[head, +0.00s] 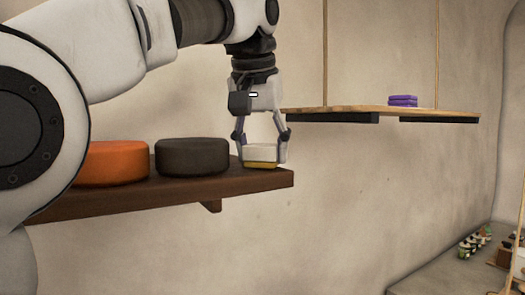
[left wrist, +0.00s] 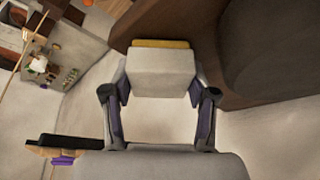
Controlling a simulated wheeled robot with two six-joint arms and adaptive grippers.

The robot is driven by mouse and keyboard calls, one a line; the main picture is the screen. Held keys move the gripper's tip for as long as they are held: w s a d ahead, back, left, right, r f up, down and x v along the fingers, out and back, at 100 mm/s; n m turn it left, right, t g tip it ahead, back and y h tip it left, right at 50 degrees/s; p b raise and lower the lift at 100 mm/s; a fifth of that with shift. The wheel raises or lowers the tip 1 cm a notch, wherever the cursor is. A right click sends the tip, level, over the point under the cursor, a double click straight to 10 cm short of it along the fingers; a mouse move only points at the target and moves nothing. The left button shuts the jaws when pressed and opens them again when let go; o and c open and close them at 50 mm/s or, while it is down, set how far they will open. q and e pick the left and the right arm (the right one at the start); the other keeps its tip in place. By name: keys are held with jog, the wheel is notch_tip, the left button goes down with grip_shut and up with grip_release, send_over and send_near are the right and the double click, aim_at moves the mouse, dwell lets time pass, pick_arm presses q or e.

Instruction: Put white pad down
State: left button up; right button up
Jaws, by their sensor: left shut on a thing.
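The white pad (head: 261,153) is a small pale block with a yellow underside, at the right end of the dark wooden shelf (head: 225,186). My left gripper (head: 262,151) comes down from above and is shut on the pad, one finger on each side. The pad's yellow bottom is at the shelf's top; I cannot tell whether it rests fully on it. In the left wrist view the pad (left wrist: 161,73) sits between the two fingers, with the yellow edge on the far side. My right gripper is not in view.
A dark round cushion-like block (head: 192,157) stands just left of the pad, and an orange one (head: 117,163) left of that. A hanging wooden shelf (head: 350,109) with purple blocks (head: 403,100) is at the right. Small jars (head: 475,242) stand on a counter at the lower right.

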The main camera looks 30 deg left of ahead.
aim_at(258, 146)
pick_arm(q)
jog(key=o, duration=1)
jog(key=shift+f, duration=0.25)
jog(key=o, duration=0.5)
jog(key=shift+w+a, duration=0.2)
jog(key=shift+w, duration=0.1)
jog(key=shift+c, duration=0.2)
jog(key=shift+w+a+f, duration=0.1)
jog(key=shift+w+a, duration=0.05)
jog(key=shift+w, duration=0.1)
jog(key=shift+s+r, duration=0.25)
jog(key=shift+r, duration=0.05)
jog(key=v, duration=0.2)
jog(key=p+v, duration=0.1)
jog(key=v, duration=0.1)
jog(key=p+v, duration=0.1)
jog(key=v, duration=0.2)
jog(key=shift+w+r, duration=0.15)
jog(key=shift+w, duration=0.2)
jog(key=shift+s+r, duration=0.25)
jog(key=shift+s, duration=0.05)
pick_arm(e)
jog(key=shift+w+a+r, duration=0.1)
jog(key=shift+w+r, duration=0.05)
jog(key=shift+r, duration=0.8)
pick_arm(q)
jog(key=shift+w+f, duration=0.1)
jog(key=shift+w, duration=0.05)
